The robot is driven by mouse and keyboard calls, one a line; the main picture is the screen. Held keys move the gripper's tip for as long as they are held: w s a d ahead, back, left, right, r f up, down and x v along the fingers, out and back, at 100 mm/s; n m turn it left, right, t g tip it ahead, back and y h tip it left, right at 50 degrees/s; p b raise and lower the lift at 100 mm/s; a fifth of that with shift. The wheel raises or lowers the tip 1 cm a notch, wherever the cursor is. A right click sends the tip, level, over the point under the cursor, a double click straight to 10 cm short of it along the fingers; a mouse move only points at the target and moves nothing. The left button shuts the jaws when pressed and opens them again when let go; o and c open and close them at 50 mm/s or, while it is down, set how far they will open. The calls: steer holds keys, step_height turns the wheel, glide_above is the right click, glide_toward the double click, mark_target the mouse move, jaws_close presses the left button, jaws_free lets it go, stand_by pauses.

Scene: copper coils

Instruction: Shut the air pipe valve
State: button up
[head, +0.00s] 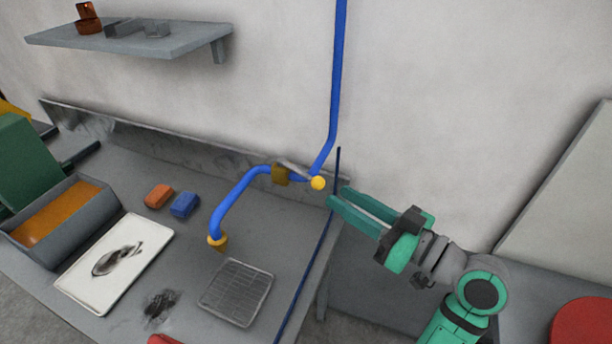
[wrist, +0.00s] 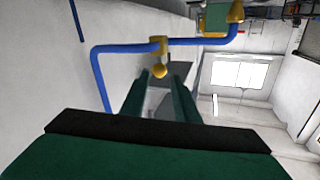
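The blue air pipe (head: 338,80) comes down the wall, bends over the bench and ends in a yellow fitting. A brass valve body (head: 280,174) sits on its bent part, and it also shows in the wrist view (wrist: 158,47). A thin grey lever (head: 294,170) runs from the valve roughly along the pipe to a yellow ball knob (head: 318,183). My green gripper (head: 337,195) is open, just right of the knob. In the wrist view the knob (wrist: 159,71) is centred at the fingertips (wrist: 160,77). I cannot tell whether they touch it.
The grey bench (head: 200,265) holds a wire rack (head: 237,291), a white tray (head: 115,262), an orange block (head: 159,195), a blue block (head: 185,205) and a grey bin (head: 65,225). A wall shelf (head: 130,40) is at upper left. The wall behind my gripper is bare.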

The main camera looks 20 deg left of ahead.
mark_target(305, 174)
steer(key=x, duration=0.9)
steer(key=shift+w, duration=0.25)
steer(key=shift+w+a, duration=0.1)
steer(key=shift+a, duration=0.8)
steer(key=shift+c, duration=0.3)
